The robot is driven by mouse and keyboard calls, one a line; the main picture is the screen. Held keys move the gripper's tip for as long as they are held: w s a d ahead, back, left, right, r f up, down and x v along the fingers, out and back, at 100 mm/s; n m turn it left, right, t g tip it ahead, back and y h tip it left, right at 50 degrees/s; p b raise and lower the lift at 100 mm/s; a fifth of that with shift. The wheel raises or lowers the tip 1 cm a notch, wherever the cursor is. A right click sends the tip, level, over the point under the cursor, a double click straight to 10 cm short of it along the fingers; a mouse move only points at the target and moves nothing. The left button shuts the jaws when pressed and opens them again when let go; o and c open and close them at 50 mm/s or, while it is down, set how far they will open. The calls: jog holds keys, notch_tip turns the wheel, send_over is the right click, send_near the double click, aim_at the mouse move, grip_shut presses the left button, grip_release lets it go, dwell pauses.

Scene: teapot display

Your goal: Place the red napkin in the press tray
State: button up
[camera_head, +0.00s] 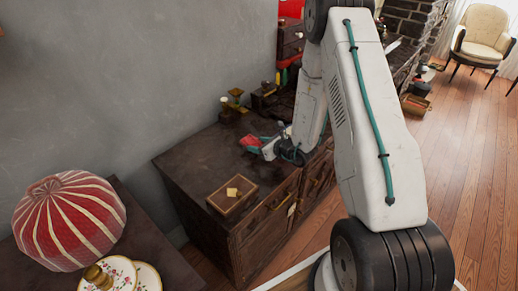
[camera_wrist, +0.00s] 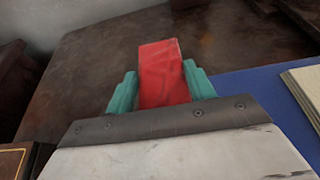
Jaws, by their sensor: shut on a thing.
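The red napkin (camera_wrist: 162,68) stands up between the teal fingers of my gripper (camera_wrist: 160,87) in the wrist view. The fingers are shut on its two sides. In the head view the napkin (camera_head: 249,141) shows as a small red patch at my gripper (camera_head: 262,146), over the dark cabinet top. A shallow wooden tray (camera_head: 221,203), which looks like the press tray, lies near the cabinet's front left corner. It holds a small yellow piece. The napkin is beyond the tray, to its upper right, and apart from it.
The dark cabinet top (camera_head: 190,165) is clear around the tray. Small brass and dark items (camera_head: 235,97) stand at the back by the wall. A blue surface (camera_wrist: 245,88) and a pale pad (camera_wrist: 305,88) lie at the right in the wrist view. A red striped lamp (camera_head: 68,220) stands lower left.

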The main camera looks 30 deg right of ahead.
jog(key=shift+s+f, duration=0.2)
jog(key=shift+f, duration=1.3)
jog(key=shift+f, duration=0.15)
jog(key=o, duration=1)
